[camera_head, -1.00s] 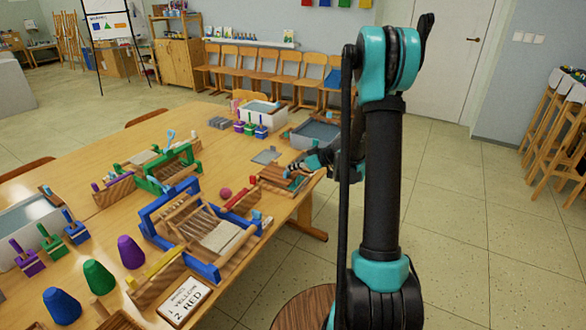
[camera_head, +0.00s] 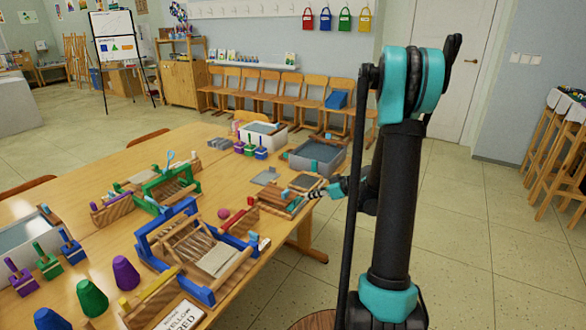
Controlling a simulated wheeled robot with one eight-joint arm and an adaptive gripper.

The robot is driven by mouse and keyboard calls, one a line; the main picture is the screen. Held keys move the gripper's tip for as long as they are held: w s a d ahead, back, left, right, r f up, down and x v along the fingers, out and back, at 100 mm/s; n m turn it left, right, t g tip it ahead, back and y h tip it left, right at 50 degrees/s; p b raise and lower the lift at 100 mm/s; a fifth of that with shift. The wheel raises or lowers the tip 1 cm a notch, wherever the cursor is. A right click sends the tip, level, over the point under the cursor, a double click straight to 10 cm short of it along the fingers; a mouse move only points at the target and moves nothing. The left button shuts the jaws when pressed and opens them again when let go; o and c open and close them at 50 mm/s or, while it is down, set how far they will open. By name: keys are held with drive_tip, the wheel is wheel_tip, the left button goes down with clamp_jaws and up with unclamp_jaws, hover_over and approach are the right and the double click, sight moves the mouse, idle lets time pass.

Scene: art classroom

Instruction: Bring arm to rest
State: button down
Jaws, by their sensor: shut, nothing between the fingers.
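My arm (camera_head: 398,195), black with teal joints, stands upright on the right side of the view, beside the table. My gripper (camera_head: 318,193) is small and partly hidden behind the arm. It shows near the table's right edge, by a wooden tray (camera_head: 280,200), with nothing visible in it. I cannot tell whether it is above the tray or beside it.
The wooden table (camera_head: 125,220) is crowded with a blue loom (camera_head: 195,255), a green loom (camera_head: 168,188), cones, stamps and a grey bin (camera_head: 318,156). Wooden stools (camera_head: 560,145) stand at the right. Chairs (camera_head: 290,92) line the back wall. The tiled floor right of the arm is clear.

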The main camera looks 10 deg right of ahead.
drive_tip(key=s+d+m+g+h, duration=0.2)
drive_tip(key=s+m+h, duration=0.7)
drive_tip(key=s, duration=2.1)
drive_tip(key=shift+d+f+m+g, duration=0.3)
drive_tip(key=shift+d+f+m, duration=0.05)
drive_tip(key=shift+d+m, duration=0.35)
